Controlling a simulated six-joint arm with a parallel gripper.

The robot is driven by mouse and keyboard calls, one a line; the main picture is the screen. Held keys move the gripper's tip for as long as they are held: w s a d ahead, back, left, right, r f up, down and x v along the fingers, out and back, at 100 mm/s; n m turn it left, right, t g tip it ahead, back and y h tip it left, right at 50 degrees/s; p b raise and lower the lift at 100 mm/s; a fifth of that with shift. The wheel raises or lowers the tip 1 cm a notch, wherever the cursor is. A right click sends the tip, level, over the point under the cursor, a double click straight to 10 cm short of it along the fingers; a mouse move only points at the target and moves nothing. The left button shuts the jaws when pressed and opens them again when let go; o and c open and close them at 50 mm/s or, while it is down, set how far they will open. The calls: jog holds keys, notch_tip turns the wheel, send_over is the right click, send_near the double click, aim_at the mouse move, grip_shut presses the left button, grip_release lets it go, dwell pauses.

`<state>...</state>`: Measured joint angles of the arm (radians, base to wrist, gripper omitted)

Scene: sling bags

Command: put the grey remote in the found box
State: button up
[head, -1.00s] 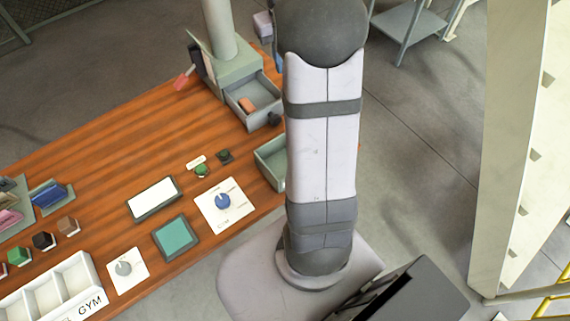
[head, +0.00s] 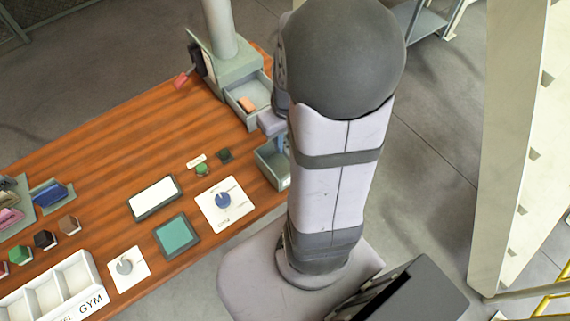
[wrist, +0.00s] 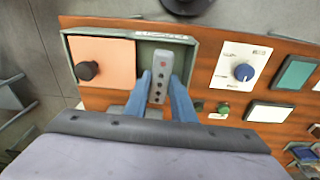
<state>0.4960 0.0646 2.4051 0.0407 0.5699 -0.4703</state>
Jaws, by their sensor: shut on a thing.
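The grey remote (wrist: 158,88), with a column of small buttons, is held between the blue fingertips of my gripper (wrist: 161,78) in the wrist view. Its far end overlaps the open green part of the lettered box; how high it hangs I cannot tell. This grey-green found box (wrist: 192,62) stands at the table edge and shows also in the head view (head: 268,170), partly hidden by my arm. My gripper (head: 280,147) is at the box's back side there; the remote cannot be made out in that view.
A peach panel (wrist: 115,58) with a black knob (wrist: 88,70) is left of the remote in the wrist view. An open drawer (head: 235,102) holds an orange item (head: 247,104). A dial plate (head: 226,212) and teal pad (head: 176,238) lie nearby.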

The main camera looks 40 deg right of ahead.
jog(key=shift+w+d+n, duration=0.3)
jog(key=shift+w, duration=0.05)
send_over(284, 165)
jog(key=f, duration=0.5)
jog(key=shift+s+d, duration=0.1)
jog(key=shift+s, duration=0.1)
jog(key=shift+f, duration=2.55)
jog(key=shift+f, duration=0.1)
jog(key=o, duration=1)
